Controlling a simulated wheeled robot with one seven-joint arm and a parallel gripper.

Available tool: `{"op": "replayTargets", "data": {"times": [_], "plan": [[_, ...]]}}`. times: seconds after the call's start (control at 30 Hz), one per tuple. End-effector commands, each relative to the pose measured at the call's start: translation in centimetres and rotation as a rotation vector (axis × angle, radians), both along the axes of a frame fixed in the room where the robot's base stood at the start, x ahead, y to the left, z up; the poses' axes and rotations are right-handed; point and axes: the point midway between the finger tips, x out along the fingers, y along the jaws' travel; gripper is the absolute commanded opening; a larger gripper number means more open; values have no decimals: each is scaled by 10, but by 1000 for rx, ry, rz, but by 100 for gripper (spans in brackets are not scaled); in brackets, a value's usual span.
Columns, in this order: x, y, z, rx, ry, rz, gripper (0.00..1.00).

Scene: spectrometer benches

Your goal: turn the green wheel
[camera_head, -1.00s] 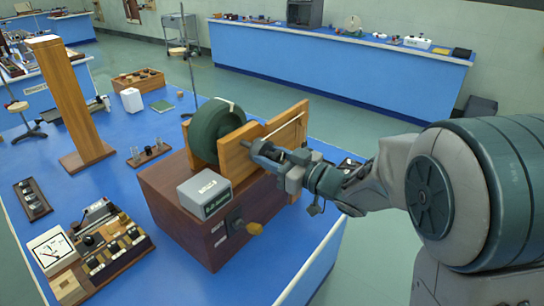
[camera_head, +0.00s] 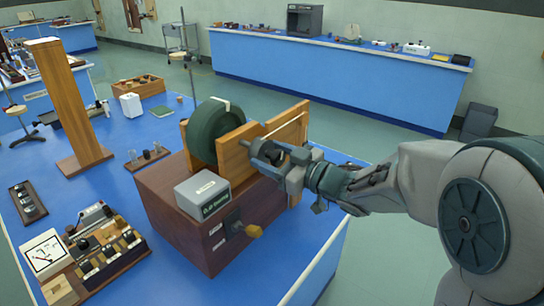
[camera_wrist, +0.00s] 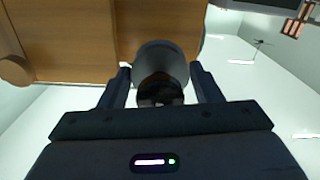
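The green wheel (camera_head: 212,132) stands upright between two wooden side boards on a dark red-brown box (camera_head: 160,205). A pale mark shows on its top rim. My gripper (camera_head: 268,152) is at the right-hand board, on the side away from most of the wheel. In the wrist view its two fingers (camera_wrist: 161,80) stand on either side of a round dark grey knob (camera_wrist: 161,58) in front of the wooden board. The fingertips are close against the knob's sides. Whether they press on it cannot be seen. The wheel is hidden in the wrist view.
A grey labelled unit (camera_head: 202,194) sits on the box, and a small handle with a yellow-brown knob (camera_head: 253,231) sticks out of its front. A tall wooden post (camera_head: 65,105) and meter boards (camera_head: 105,245) stand to the left.

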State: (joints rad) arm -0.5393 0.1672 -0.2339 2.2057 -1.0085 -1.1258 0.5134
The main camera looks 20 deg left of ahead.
Motion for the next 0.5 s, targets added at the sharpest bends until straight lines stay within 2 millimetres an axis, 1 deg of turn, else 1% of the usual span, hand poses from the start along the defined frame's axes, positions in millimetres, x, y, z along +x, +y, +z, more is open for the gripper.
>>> {"op": "replayTargets", "data": {"times": [0.17,0.27,0.37,0.47,0.5], "plan": [[0,0,0,1,0,0,58],[-1,-3,0,1,0,-2,58],[-4,-14,0,2,-1,-3,58],[-12,-31,-1,2,-1,-6,58],[-15,-40,0,3,-2,-6,58]]}}
